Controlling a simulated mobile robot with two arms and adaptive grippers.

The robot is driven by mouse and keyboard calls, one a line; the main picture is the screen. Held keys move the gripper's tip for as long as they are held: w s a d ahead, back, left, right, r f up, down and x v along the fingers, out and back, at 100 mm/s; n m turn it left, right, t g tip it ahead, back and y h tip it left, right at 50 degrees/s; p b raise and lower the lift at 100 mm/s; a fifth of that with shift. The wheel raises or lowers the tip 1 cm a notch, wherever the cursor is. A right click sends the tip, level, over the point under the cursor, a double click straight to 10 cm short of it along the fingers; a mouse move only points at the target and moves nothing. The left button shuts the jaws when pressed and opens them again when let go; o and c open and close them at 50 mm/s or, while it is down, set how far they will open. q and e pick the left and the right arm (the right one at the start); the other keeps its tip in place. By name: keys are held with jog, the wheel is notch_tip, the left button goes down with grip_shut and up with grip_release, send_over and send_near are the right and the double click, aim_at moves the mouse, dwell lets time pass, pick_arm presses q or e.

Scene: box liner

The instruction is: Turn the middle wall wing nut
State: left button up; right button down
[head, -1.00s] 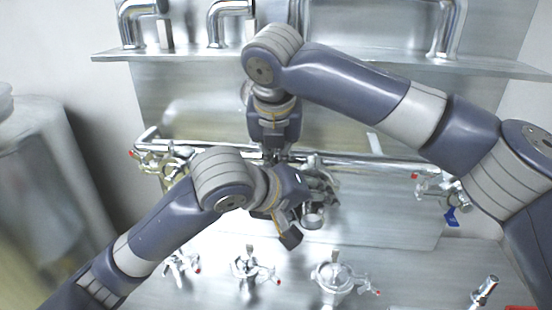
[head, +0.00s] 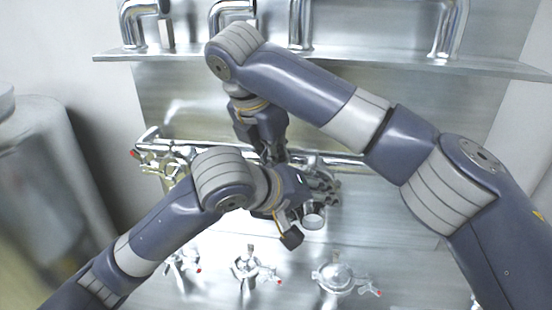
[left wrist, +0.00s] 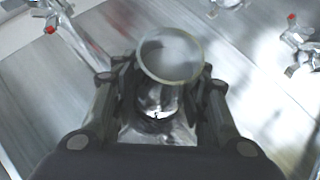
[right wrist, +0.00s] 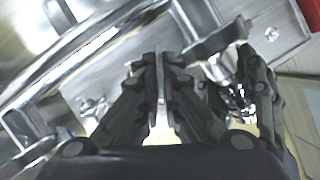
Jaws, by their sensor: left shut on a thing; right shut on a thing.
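My left gripper (head: 308,207) is in front of the wall pipe in the head view. In the left wrist view its fingers (left wrist: 163,85) are shut around a metal pipe fitting (left wrist: 171,50), whose round open end faces the camera; this end also shows in the head view (head: 313,220).
A long chrome pipe (head: 345,161) runs along the wall under a shelf (head: 380,65). A clamp fitting (head: 165,165) is at its left. Several capped fittings, one of them domed (head: 333,275), are below. My two wrists are very close together.

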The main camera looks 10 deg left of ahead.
jog(key=m+h, duration=0.1)
jog(key=m, duration=0.3)
jog(key=shift+w+g, duration=0.1)
jog(key=shift+g, duration=0.3)
jog(key=shift+h, duration=0.3)
jog(key=c, duration=1.8)
grip_release()
